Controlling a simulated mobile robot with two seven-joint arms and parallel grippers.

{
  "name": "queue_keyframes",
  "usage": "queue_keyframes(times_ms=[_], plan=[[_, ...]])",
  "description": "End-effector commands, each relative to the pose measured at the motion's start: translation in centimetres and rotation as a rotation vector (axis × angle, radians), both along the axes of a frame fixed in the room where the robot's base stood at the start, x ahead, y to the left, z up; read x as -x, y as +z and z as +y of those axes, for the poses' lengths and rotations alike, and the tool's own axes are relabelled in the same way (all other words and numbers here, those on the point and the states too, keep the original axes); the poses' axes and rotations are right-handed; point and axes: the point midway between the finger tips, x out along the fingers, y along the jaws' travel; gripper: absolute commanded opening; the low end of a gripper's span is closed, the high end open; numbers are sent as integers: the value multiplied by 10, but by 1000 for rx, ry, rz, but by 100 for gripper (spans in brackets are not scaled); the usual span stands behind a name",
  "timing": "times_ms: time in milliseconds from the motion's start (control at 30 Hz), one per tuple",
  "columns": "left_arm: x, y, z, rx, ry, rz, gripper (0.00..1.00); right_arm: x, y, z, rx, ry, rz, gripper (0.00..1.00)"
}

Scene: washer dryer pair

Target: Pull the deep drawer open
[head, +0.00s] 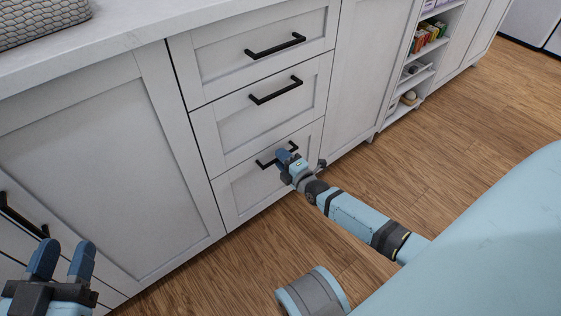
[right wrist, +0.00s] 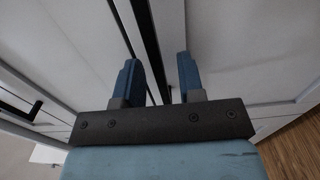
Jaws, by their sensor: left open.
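The lowest drawer (head: 250,193) of a white three-drawer stack is shut, its front level with the cabinet. Its black bar handle (head: 263,164) is partly hidden behind my right gripper (head: 286,157). In the right wrist view, the two blue fingers of my right gripper (right wrist: 157,68) stand apart, and the handle (right wrist: 149,45) runs between them. I see a gap beside each finger, and I cannot tell whether the fingertips reach past the bar. My left gripper (head: 63,256) is open and empty at the lower left, in front of the cabinet.
The middle drawer (head: 230,128) and top drawer (head: 225,60) above are shut, with black bar handles. A cabinet door (head: 95,170) is at left, another black handle (head: 20,214) near my left gripper. Open shelves (head: 410,85) hold small items at right. Wood floor (head: 440,150) is clear.

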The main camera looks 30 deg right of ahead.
Motion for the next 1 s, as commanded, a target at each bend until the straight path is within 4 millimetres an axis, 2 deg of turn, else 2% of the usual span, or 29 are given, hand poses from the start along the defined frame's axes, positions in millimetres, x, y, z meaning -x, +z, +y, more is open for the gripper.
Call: queue_keyframes(times_ms=[133, 400, 567, 867, 1000], plan=[[-2, 0, 1, -11, 3, -24, 43, -8, 0, 1, 0, 0, 0, 36], [-2, 6, 1, -9, 1, -40, 43, -9, 0, 1, -1, 0, 0, 36], [-2, 5, 1, -11, 1, -37, 43, -9, 0, 1, -1, 0, 0, 0], [-1, 5, 1, -12, -1, -28, 43, -6, 1, 1, -1, 0, 1, 0], [0, 10, 0, 2, -6, 4, 43, 6, 3, 0, -1, 1, 4, 0]])
